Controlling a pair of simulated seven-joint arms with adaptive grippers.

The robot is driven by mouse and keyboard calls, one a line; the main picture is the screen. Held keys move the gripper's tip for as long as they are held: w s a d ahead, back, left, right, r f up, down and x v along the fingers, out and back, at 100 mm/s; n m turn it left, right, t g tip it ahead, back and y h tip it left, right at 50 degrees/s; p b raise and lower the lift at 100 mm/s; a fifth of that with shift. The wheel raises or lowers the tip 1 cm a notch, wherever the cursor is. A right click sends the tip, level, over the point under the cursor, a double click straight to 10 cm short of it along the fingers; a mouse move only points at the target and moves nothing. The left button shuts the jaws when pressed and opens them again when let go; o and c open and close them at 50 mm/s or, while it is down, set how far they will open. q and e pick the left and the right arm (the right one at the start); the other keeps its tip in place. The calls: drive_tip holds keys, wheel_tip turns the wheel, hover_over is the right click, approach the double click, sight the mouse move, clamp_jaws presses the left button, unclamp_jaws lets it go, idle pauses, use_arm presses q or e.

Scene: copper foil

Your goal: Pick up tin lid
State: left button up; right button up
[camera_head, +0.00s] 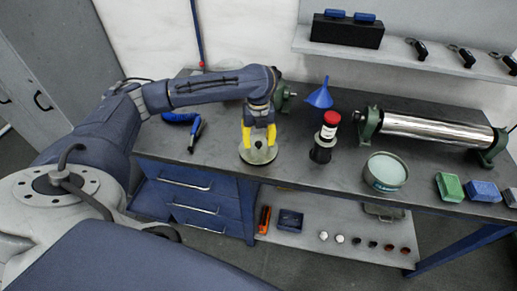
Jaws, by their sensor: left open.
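A round, flat metallic disc that looks like the tin lid (265,157) lies near the front edge of the dark workbench, left of the middle. My left gripper (259,146), with yellow fingers, points down right over it. Its fingers are open, one on each side of the lid's middle, and hide part of it. I cannot tell whether they touch it. An open round tin (385,185) with pale contents stands further right on the bench. My right gripper is not in view.
A chrome roller (440,128), green block (450,187) and blue block (482,191) are at right. A blue-handled tool (196,133) lies left.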

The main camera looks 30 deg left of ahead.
use_arm(q)
drive_tip(key=shift+f, duration=1)
clamp_jaws()
